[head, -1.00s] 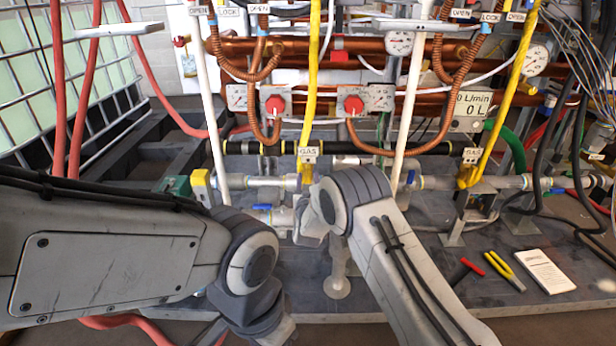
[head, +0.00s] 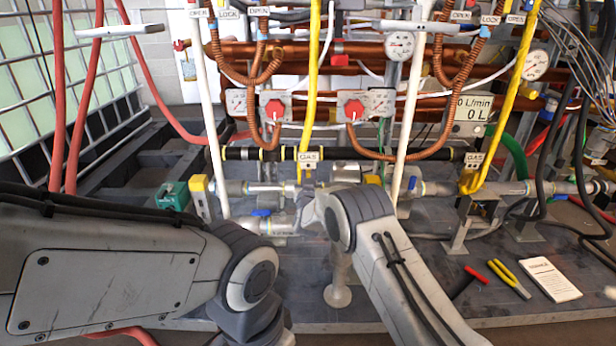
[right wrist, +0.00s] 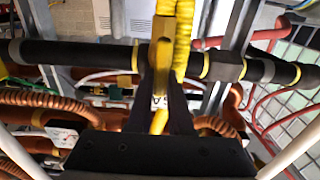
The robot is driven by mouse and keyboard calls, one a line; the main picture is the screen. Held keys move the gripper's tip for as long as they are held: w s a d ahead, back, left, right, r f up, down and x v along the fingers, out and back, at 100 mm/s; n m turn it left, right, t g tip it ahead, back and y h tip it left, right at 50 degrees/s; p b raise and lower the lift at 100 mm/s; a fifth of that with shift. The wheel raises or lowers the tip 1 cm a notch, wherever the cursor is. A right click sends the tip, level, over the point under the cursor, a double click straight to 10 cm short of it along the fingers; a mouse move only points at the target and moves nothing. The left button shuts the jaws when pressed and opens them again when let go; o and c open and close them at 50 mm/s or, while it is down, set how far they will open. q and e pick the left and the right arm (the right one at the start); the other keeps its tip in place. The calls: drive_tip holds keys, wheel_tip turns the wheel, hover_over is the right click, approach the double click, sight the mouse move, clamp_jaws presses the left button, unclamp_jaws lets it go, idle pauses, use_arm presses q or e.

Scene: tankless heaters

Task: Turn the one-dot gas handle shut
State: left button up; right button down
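A yellow gas handle (head: 306,174) sits below the left GAS tag (head: 308,156), on the grey pipe at the middle of the head view. My right gripper (head: 307,196) is at this handle, mostly hidden by its own wrist. In the right wrist view the yellow handle (right wrist: 163,45) stands between the two dark fingers of my right gripper (right wrist: 163,82), which look closed on its sides. Another yellow gas handle (head: 470,181) is below the right GAS tag (head: 475,159). No dots are readable on either. My left gripper is out of view; only my left arm shows.
A black pipe (head: 380,155) crosses just behind the handle. White vertical pipes (head: 408,120) stand on both sides. A blue-handled valve (head: 262,212) is close to the left. Pliers (head: 510,278), a red-handled tool (head: 474,274) and a booklet (head: 549,279) lie at right on the platform.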

drive_tip(key=shift+m, duration=0.3)
drive_tip(key=m, duration=0.3)
drive_tip(key=shift+d+m, duration=0.3)
drive_tip(key=shift+d, duration=0.05)
drive_tip(key=shift+d+f+m+b, duration=0.25)
drive_tip(key=shift+m+b, duration=0.4)
drive_tip(key=shift+m, duration=1.6)
drive_tip(key=shift+d+f+m+b, duration=0.15)
drive_tip(key=shift+f+m+b, duration=0.4)
drive_tip(key=shift+m, duration=1.75)
drive_tip(key=shift+d+f+m+b, duration=0.2)
drive_tip(key=shift+m+b, duration=0.6)
drive_tip(key=shift+m, duration=1.45)
drive_tip(key=c, duration=0.8)
unclamp_jaws()
